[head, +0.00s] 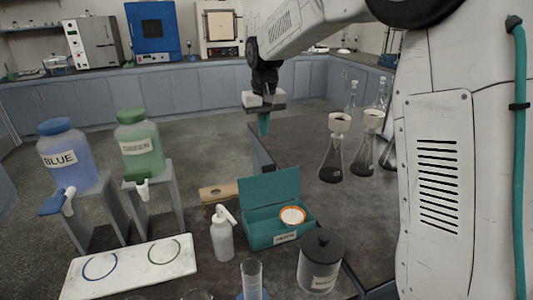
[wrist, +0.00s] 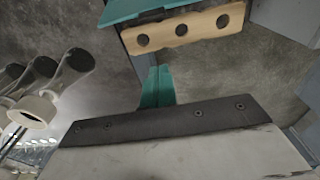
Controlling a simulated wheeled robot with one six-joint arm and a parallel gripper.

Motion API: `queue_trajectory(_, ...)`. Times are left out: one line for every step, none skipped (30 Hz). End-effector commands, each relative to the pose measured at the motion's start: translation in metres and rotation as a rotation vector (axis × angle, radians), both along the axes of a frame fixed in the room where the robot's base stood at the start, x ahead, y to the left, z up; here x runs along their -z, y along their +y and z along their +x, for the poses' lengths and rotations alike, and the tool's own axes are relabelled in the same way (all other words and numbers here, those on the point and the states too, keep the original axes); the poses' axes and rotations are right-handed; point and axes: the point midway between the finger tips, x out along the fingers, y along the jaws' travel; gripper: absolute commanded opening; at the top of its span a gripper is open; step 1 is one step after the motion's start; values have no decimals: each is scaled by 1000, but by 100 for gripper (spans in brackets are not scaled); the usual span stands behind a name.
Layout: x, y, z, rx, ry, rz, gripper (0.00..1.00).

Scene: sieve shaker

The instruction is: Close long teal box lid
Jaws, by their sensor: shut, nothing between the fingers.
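The long teal box (head: 262,237) stands on the bench at the front middle of the head view, with a label on its front wall. Its teal lid (head: 268,187) is open and stands up at the back. A white round piece with an orange rim (head: 292,216) shows inside the box. My gripper (head: 263,125) points down, well above and behind the lid, touching nothing. Its teal fingers (wrist: 157,87) are together and empty in the wrist view. A teal panel at the top of the wrist view (wrist: 130,9), probably the lid, is cut off by the frame.
A wooden strip with holes (head: 218,192) lies behind the box. A white bottle (head: 222,235) stands left of the box and a dark-lidded jar (head: 320,262) in front right. Flasks with funnels (head: 334,150) stand at right. Blue (head: 66,152) and green (head: 139,145) dispensers stand at left.

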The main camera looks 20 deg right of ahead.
Motion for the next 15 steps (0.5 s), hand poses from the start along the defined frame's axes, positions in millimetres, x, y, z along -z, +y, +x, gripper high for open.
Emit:
queue_trajectory(4, 0, 2, 0, 2, 0, 0)
queue_trajectory(7, 0, 2, 0, 3, 0, 0)
queue_trajectory(12, 0, 2, 0, 4, 0, 0)
queue_trajectory(16, 0, 2, 0, 4, 0, 0)
queue_trajectory(21, 0, 2, 0, 4, 0, 0)
queue_trajectory(28, 0, 2, 0, 5, 0, 0)
queue_trajectory(34, 0, 3, 0, 5, 0, 0)
queue_trajectory(41, 0, 3, 0, 6, 0, 0)
queue_trajectory(50, 0, 4, 0, 6, 0, 0)
queue_trajectory(56, 0, 4, 0, 6, 0, 0)
queue_trajectory(63, 0, 5, 0, 6, 0, 0)
queue_trajectory(72, 0, 6, 0, 6, 0, 0)
queue_trajectory(78, 0, 6, 0, 6, 0, 0)
queue_trajectory(84, 0, 6, 0, 6, 0, 0)
queue_trajectory(93, 0, 7, 0, 6, 0, 0)
